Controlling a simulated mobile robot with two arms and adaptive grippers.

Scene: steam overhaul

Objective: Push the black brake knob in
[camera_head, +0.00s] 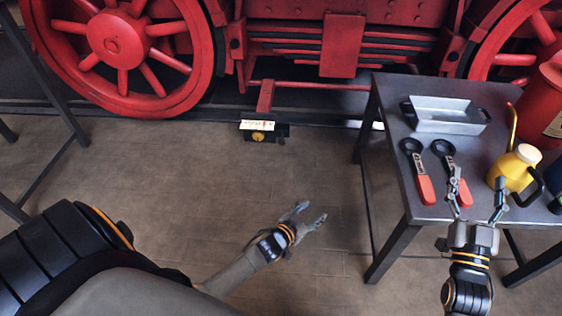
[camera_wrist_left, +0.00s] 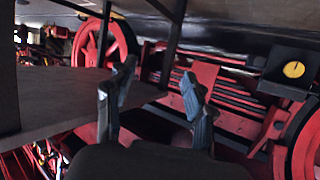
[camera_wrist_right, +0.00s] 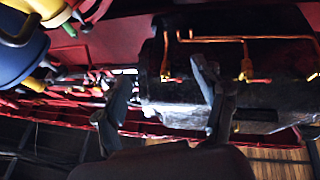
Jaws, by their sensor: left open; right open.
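A small black box (camera_head: 246,134) with a round yellow disc (camera_head: 258,137) and a pale label on top sits low in front of the red locomotive. The box and disc also show at the right of the left wrist view (camera_wrist_left: 293,69). I cannot make out a separate black knob on it. My left gripper (camera_head: 311,215) is open and empty above the floor, nearer to me and right of the box, apart from it. My right gripper (camera_head: 479,195) is open over the front of the table, with nothing seen between its fingers.
A grey metal table (camera_head: 391,133) stands at the right. It carries a grey tray (camera_head: 447,113), two red-handled wrenches (camera_head: 424,188), a yellow jug (camera_head: 513,168) and a red can (camera_head: 545,108). Red locomotive wheels (camera_head: 118,45) stand behind. The floor before the box is clear.

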